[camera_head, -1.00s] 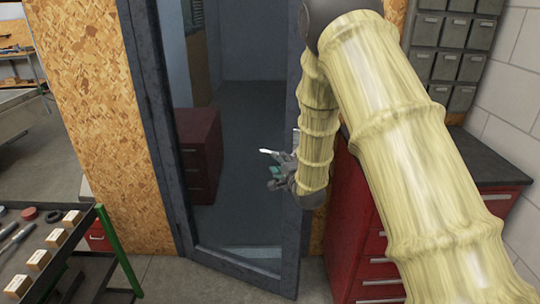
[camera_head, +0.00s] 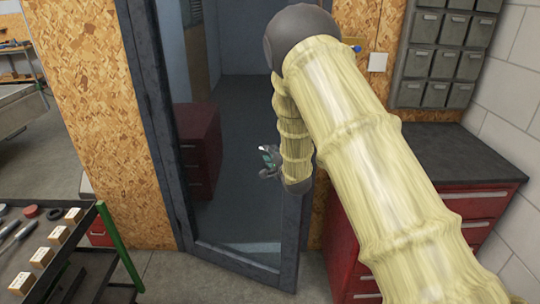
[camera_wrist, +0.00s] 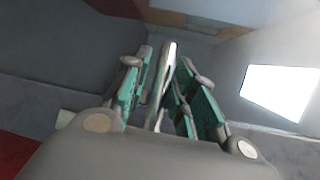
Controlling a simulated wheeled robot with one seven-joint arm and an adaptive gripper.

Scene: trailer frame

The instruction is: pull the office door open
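The office door (camera_head: 240,262) is a glazed panel in a dark grey frame. It stands ajar, its lower right corner swung out toward me. My gripper (camera_head: 268,161) is at the door's right stile, in front of the glass, pointing left. In the wrist view, my gripper (camera_wrist: 168,88) has its green-padded fingers on either side of an upright shiny metal bar, the door handle (camera_wrist: 166,62). The fingers look closed in on it, with little gap visible. In the head view the handle is hidden by my gripper and forearm.
A red drawer cabinet (camera_head: 475,205) with a dark top stands right of the door, close to my arm. A tool cart (camera_head: 112,232) is at lower left. Another red cabinet (camera_head: 196,150) shows through the glass. Floor before the door is clear.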

